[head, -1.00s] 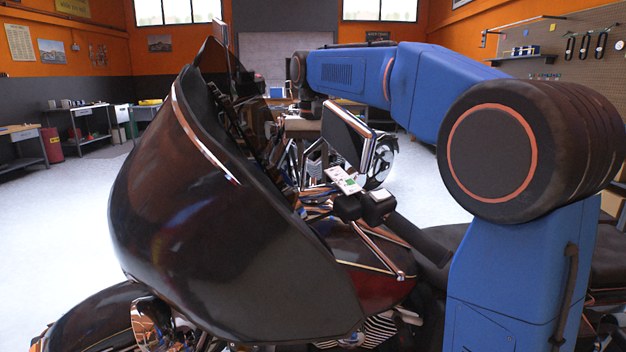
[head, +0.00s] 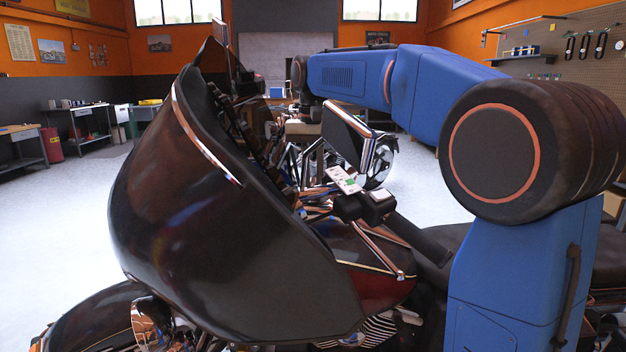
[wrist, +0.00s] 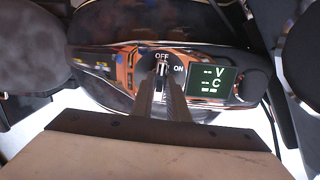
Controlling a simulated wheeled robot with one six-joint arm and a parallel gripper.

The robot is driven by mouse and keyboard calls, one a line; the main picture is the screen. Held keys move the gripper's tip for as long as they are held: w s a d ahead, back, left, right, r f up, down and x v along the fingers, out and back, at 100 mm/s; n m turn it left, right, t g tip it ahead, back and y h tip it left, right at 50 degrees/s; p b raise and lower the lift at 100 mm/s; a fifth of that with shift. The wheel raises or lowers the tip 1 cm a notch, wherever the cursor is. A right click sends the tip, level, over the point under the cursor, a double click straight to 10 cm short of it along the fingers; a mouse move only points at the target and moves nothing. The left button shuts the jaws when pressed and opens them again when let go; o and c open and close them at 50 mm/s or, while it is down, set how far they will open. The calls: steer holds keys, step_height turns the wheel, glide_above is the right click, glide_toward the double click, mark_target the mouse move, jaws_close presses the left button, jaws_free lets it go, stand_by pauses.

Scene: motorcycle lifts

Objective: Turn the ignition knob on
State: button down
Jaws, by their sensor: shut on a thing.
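The ignition knob (wrist: 162,66) shows in the wrist view on a glossy console, just below the OFF label, with an ON label to its right. The knob appears to point up toward OFF. My gripper (wrist: 162,85) reaches up from the bottom of the wrist view, and its narrow fingers are shut on the knob. The fingers hide most of the knob. In the head view the knob and the gripper are hidden behind the motorcycle's fairing (head: 215,225).
The motorcycle's dark fairing fills the left and middle of the head view. A mirror (head: 348,135) and a handlebar grip (head: 425,243) stand close to my blue arm. Workbenches (head: 85,110) line the far wall, and open floor lies to the left.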

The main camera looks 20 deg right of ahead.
steer(key=m, duration=0.5)
steer(key=shift+y, duration=0.3)
steer(key=m, duration=0.6)
steer(key=shift+d+t, duration=0.1)
steer(key=shift+t, duration=0.3)
steer(key=shift+m, duration=0.4)
steer(key=c, duration=1.7)
jaws_free()
steer(key=shift+s+d+r, duration=0.2)
steer(key=shift+s+r, duration=0.05)
steer(key=shift+r, duration=2.65)
steer(key=shift+s+d+r, duration=0.2)
steer(key=shift+s+r, duration=0.05)
steer(key=shift+r, duration=2.6)
steer(key=shift+s+d+r, duration=0.2)
steer(key=shift+s+r, duration=0.05)
steer(key=shift+r, duration=2.65)
